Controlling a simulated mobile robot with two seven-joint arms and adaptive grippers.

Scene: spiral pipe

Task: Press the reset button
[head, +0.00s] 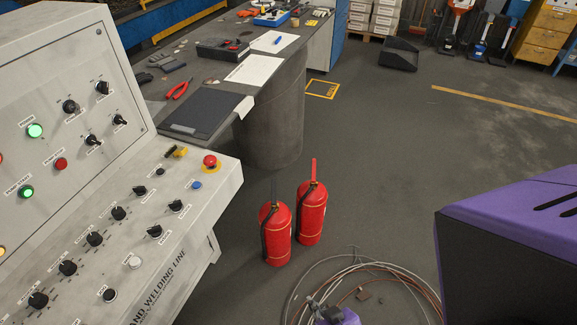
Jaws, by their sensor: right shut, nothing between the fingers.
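A grey sloped control console (215,222) fills the left of the head view, with buttons and knobs on its panels. A blue button (197,185) sits near its right edge, below a red mushroom button (210,161) on a yellow base. A white button (134,263) and a black button (109,295) sit lower down. The labels are too small for me to tell surely which one is reset. My right gripper (319,304) is at the bottom edge, right of the console and apart from it, shut and empty. My left gripper is out of view.
Two red fire extinguishers (312,212) (276,234) stand on the floor right of the console. Coiled cable (395,275) lies on the floor near my right gripper. A workbench with tools and a black tablet (200,111) stands behind. Floor at centre right is clear.

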